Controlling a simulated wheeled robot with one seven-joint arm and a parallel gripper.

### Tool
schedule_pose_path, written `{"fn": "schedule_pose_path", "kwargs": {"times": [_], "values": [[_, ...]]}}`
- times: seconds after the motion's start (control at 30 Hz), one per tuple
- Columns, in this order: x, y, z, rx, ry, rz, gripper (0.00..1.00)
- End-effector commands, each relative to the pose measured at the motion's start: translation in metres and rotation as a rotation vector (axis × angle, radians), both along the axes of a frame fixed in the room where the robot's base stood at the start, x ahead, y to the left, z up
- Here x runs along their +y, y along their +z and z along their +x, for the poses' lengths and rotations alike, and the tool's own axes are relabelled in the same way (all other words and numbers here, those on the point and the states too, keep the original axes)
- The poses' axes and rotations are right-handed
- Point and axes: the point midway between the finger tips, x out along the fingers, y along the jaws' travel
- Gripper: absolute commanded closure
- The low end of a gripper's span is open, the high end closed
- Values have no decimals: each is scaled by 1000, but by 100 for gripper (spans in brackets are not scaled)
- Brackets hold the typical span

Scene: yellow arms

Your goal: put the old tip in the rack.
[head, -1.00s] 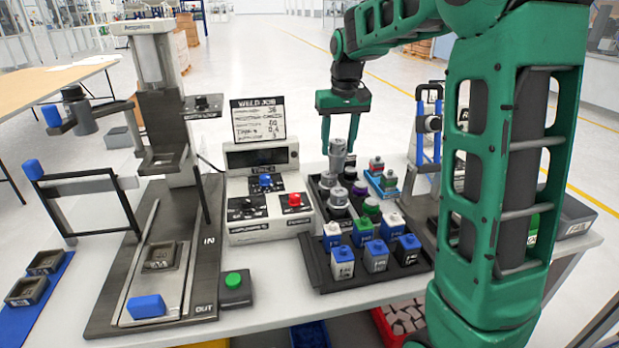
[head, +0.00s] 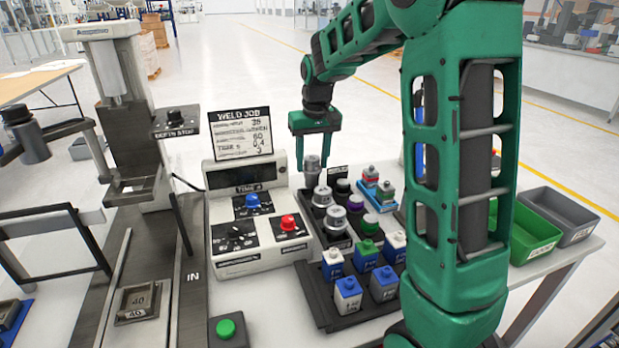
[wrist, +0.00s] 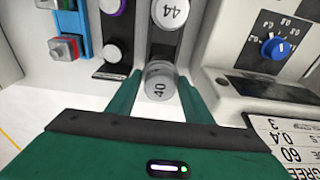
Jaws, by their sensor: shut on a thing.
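My gripper (head: 313,157) is shut on a grey cylindrical tip (head: 312,169), which stands upright between the fingers. In the wrist view, the tip (wrist: 158,84) shows the number 40 on its top. It is at the back left end of the dark rack (head: 338,246), close to the welding control box. I cannot tell whether its lower end touches the rack. Other round tips stand in the rack, including a grey one marked 44 (wrist: 170,12) in the wrist view, right beside the held tip.
The control box (head: 252,225) with blue and red knobs is close on the left. Blue, white and green-topped blocks (head: 348,290) fill the front tray. A blue holder (head: 375,192) is behind right. Green and grey bins (head: 530,225) are far right. The press stands left.

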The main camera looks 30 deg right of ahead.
Motion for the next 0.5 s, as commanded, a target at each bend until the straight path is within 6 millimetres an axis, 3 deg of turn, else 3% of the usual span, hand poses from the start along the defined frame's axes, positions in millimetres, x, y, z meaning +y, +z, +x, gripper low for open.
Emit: {"fn": "schedule_pose_path", "kwargs": {"times": [0.5], "values": [[3,-44,1,-2,4,0,88]]}}
